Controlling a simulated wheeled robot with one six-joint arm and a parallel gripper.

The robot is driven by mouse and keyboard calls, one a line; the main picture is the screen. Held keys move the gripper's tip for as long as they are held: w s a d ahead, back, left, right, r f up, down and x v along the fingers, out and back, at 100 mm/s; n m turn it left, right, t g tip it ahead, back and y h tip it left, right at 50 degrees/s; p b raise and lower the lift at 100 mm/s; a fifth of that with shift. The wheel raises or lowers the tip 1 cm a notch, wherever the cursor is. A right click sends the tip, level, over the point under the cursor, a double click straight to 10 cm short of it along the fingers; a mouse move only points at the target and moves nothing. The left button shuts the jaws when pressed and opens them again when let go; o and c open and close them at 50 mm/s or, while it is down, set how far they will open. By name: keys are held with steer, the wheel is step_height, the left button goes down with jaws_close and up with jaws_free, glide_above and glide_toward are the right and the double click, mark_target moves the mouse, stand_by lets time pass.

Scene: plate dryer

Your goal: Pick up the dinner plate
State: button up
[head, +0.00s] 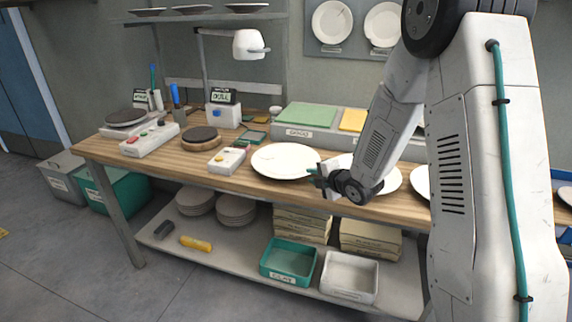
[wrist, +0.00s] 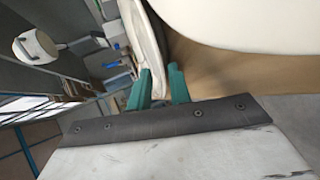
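The white round dinner plate (head: 285,160) lies near the front of the wooden worktop in the head view. My gripper (head: 314,174) is at its right edge. In the wrist view the plate's rim (wrist: 148,38) runs down between the two teal fingers of my gripper (wrist: 160,74). The fingers stand apart, one on each side of the rim. I cannot tell whether both press on it. Another white plate (head: 391,180) is partly hidden behind my arm.
A grey control box (head: 227,161) stands left of the plate. Green (head: 306,114) and yellow (head: 353,120) pads lie behind it. A dark disc on a wooden base (head: 201,138) stands further left. Teal (head: 289,262) and white (head: 349,277) bins sit on the lower shelf.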

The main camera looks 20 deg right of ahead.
mark_target(306, 174)
steer(key=x, duration=0.5)
steer(key=shift+w+a+f, duration=0.1)
steer(key=shift+w+a, duration=0.05)
steer(key=shift+a, duration=0.05)
jaws_close()
